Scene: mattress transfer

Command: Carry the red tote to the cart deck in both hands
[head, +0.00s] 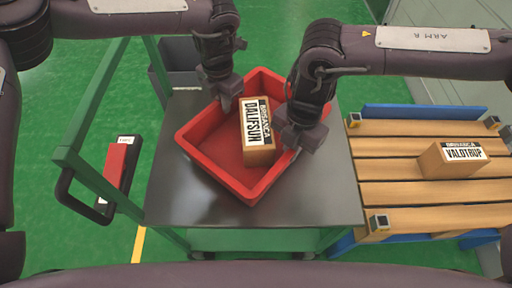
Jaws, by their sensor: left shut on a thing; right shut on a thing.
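The red tote (207,165) is over the grey deck (180,205) of the green cart, turned at an angle. I cannot tell from this view whether its base touches the deck. A brown box labelled DALIFSUN (259,153) is inside the tote. My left gripper (229,100) is shut on the tote's far-left rim. My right gripper (295,143) is shut on the tote's right rim. The grippers hide parts of both rims.
A wooden pallet with blue edges (400,190) stands right of the cart, bearing a box labelled VALOTRUP (454,159). The cart's green handle frame (90,177) rises at left. A red and black item (119,170) is beside it. A grey bin (182,53) is behind.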

